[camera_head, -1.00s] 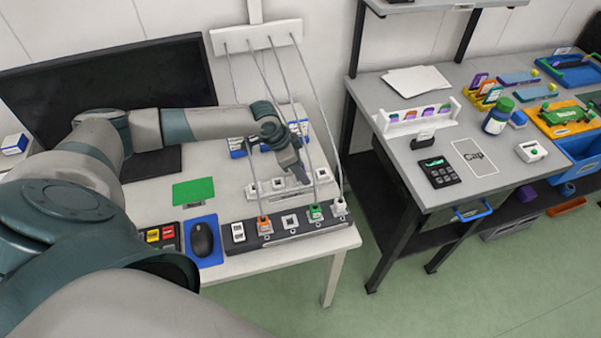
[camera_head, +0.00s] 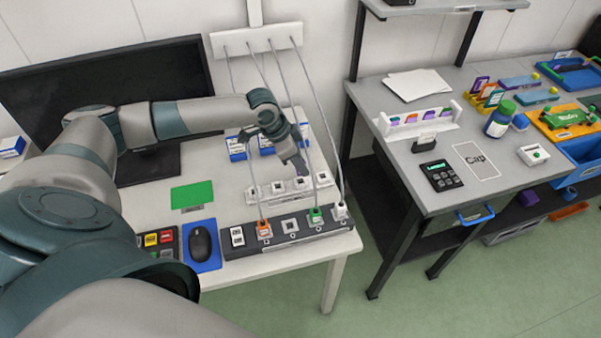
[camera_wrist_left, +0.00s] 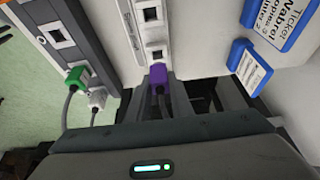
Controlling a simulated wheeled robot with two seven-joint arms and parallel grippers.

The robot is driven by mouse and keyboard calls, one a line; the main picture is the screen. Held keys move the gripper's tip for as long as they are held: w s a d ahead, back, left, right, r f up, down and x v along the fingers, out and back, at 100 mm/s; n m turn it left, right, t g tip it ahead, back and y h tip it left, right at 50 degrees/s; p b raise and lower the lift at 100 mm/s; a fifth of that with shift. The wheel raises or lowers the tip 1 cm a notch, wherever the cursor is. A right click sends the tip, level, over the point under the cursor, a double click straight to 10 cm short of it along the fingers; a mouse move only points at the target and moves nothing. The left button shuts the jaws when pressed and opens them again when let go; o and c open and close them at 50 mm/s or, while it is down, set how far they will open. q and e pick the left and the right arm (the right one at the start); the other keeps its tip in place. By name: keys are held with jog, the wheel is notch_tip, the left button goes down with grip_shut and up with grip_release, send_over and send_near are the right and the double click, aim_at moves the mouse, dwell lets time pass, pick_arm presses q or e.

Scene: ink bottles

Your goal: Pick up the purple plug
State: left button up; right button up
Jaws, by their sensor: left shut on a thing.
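The purple plug (camera_wrist_left: 158,78) shows in the left wrist view, at the near end of a white socket strip (camera_wrist_left: 137,45), with its cord running down. I cannot tell whether it still sits in a socket. My left gripper (camera_wrist_left: 166,104) is shut on the plug. In the head view my left gripper (camera_head: 302,172) points down over the white socket strip (camera_head: 262,194) behind the black strip, and it hides the plug there. My right gripper is not in view.
The black strip (camera_head: 274,238) in front holds an orange plug (camera_head: 264,230), a green plug (camera_head: 315,215) and a white plug (camera_head: 340,210). Cords hang from a white wall bar (camera_head: 257,39) around my left gripper. Blue-and-white ticket boxes (camera_head: 237,148) stand behind it.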

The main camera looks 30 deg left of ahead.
pick_arm(q)
jog(key=s+d+r+b, duration=0.1)
jog(key=d+r+b, duration=0.1)
jog(key=d+r, duration=0.5)
jog(key=d, duration=0.4)
jog(key=shift+s+d, duration=0.3)
jog(key=shift+s, duration=0.1)
jog(key=s+d+r+n+t+y, duration=0.1)
jog(key=d+r+n+y, duration=0.2)
jog(key=r+n, duration=0.5)
notch_tip(320, 180, up, 2)
jog(key=shift+s+d+r, duration=0.1)
jog(key=shift+s+d, duration=0.25)
jog(key=shift+d, duration=0.2)
